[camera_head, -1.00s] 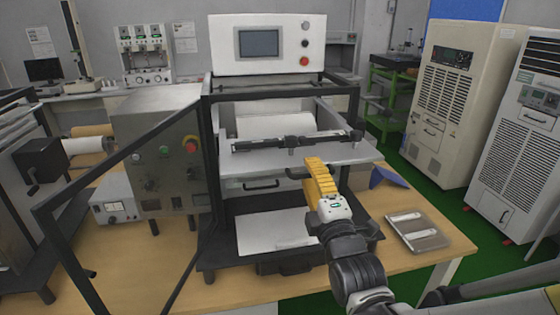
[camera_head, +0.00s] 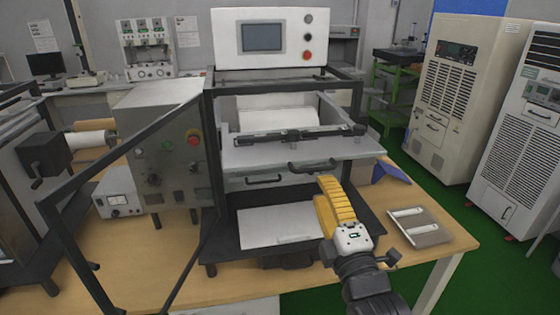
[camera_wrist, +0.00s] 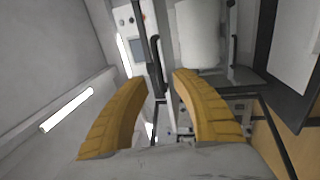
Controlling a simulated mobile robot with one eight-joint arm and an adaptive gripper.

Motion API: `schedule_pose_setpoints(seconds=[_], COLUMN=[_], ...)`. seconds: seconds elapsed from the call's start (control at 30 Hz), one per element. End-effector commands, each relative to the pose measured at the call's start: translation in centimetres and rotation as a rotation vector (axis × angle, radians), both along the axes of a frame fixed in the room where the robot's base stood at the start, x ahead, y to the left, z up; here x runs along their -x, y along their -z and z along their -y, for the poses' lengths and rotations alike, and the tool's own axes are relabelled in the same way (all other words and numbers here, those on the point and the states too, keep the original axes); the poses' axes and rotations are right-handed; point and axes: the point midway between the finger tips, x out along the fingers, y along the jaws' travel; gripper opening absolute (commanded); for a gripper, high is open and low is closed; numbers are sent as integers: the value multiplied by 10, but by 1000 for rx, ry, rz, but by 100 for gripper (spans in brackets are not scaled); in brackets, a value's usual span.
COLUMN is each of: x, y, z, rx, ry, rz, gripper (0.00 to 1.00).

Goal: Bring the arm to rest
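My gripper (camera_head: 326,190) has yellow fingers and stands in front of the machine (camera_head: 300,160), to the right of its middle. In the wrist view my gripper (camera_wrist: 160,85) shows two curved yellow fingers spread apart with nothing between them, so it is open and empty. The head view shows the fingers almost edge-on. The fingers appear apart from the machine's drawer handle (camera_head: 312,167). The wrist view is tilted and shows the machine's screen (camera_wrist: 138,30) and white roll (camera_wrist: 197,35) beyond the fingers.
A tray with two white strips (camera_head: 432,236) lies on the wooden table (camera_head: 400,270) right of my gripper. A blue piece (camera_head: 393,172) lies behind it. The machine's black frame door (camera_head: 130,160) swings out at left. Beige cabinets (camera_head: 465,90) stand at the right on green floor.

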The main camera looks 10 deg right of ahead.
Motion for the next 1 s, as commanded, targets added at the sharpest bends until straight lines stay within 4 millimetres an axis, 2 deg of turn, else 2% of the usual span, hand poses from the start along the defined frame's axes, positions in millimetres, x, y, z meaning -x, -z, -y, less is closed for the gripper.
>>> schedule_pose_setpoints(seconds=[0.07,0.17,0.27,0.33,0.43,0.5,0.6,0.7,0.77,1.0], x=[-2,-8,-12,-6,19,42,75,99,107,111], y=[3,18,45,66,91,102,112,115,116,117], z=[0,1,1,1,1,0,0,-1,-1,-1], rx=[-26,-159,-419,-644,-957,-1144,-1345,-1463,-1500,-1520], ry=[-4,-16,-6,40,166,278,439,556,595,618], rz=[-19,-116,-298,-446,-634,-733,-824,-866,-877,-882], gripper=[32,32,32,32,32,32,32,32,32,32])
